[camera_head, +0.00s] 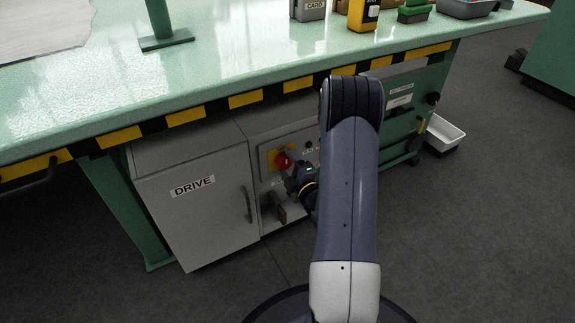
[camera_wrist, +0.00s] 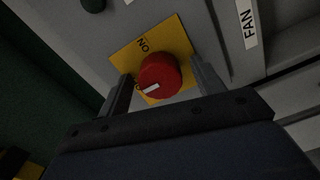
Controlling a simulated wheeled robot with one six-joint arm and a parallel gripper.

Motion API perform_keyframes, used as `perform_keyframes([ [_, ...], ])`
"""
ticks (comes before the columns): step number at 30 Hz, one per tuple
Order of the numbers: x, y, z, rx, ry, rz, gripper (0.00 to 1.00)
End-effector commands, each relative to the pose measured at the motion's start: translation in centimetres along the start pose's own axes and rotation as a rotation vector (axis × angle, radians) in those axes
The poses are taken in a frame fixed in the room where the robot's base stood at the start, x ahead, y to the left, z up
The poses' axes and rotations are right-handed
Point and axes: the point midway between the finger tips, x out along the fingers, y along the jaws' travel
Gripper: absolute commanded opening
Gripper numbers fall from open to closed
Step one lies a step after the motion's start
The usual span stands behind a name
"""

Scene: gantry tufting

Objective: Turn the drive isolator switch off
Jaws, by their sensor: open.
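The isolator switch is a red rotary knob (camera_head: 283,161) on a yellow plate (camera_head: 271,154), set in the grey panel right of the cabinet door labelled DRIVE (camera_head: 193,186). In the wrist view the red knob (camera_wrist: 160,72) sits on the yellow plate (camera_wrist: 177,38), with "ON" readable above it. A second marking is mostly hidden behind the knob. A white mark lies on the knob's lower-left part. My gripper (camera_wrist: 163,80) is open, with one finger on each side of the knob; contact cannot be told. In the head view my gripper (camera_head: 296,172) is partly hidden by my arm.
A green bench top (camera_head: 230,65) with a black-and-yellow striped edge overhangs the panel. A FAN label (camera_wrist: 248,24) is right of the switch in the wrist view. A white bin (camera_head: 445,133) stands on the floor at right. Open floor lies in front.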

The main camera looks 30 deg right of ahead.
Motion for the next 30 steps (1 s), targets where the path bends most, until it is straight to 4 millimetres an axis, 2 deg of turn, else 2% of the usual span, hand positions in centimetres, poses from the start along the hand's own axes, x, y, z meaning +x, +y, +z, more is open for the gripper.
perform_keyframes([
  [4, -0.4, 0.0, 0.0, 0.001, -0.001, -0.001, 0.64],
  [7, -1.5, 0.1, 0.1, 0.001, -0.003, -0.003, 0.64],
  [18, -8.7, 0.1, 0.1, 0.004, -0.005, -0.001, 0.64],
  [24, -10.4, 0.0, 0.0, 0.001, -0.001, -0.001, 0.64],
  [30, -10.8, 0.0, 0.0, 0.0, 0.0, 0.0, 0.64],
])
